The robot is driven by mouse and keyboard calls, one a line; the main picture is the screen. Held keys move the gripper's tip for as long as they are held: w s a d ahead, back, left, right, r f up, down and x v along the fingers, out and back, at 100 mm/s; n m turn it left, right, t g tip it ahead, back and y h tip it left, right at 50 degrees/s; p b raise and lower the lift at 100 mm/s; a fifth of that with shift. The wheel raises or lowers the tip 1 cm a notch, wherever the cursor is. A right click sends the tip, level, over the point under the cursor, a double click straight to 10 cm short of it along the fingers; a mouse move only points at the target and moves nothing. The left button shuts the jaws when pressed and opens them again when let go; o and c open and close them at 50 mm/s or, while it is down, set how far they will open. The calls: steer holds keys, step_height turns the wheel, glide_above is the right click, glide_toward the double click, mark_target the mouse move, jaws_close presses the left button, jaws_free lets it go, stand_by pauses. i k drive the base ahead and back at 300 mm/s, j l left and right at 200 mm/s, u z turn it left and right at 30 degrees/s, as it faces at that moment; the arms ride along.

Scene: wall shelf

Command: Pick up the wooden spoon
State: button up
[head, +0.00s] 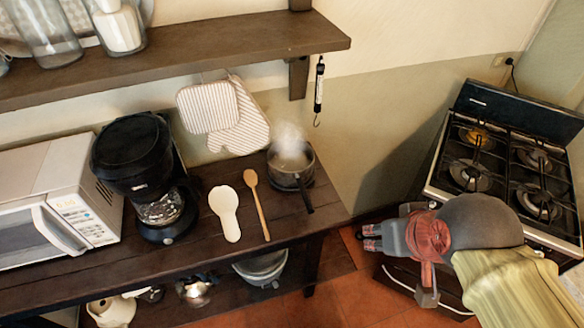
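The wooden spoon (257,205) lies on the dark wooden counter in the head view, its bowl toward the wall and its handle toward the front edge. It lies between a white spoon rest (225,213) on its left and a steaming pot (291,165) on its right, apart from both. My gripper (371,237) is to the right of the counter, over the floor, pointing left. Its two fingers look apart, with nothing between them. It is well away from the spoon.
A coffee maker (140,172) and a microwave (55,212) stand left on the counter (200,250). The pot's dark handle points toward the front edge. A wall shelf (215,47) overhangs the back. A gas stove (510,150) stands at right. Pots sit below the counter.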

mark_target(250, 176)
steer(key=i+j+u, duration=0.1)
steer(key=u, duration=0.25)
steer(key=i+j+u, duration=0.15)
steer(key=j+u, duration=0.2)
steer(key=i+j+u, duration=0.1)
steer(key=u, duration=0.25)
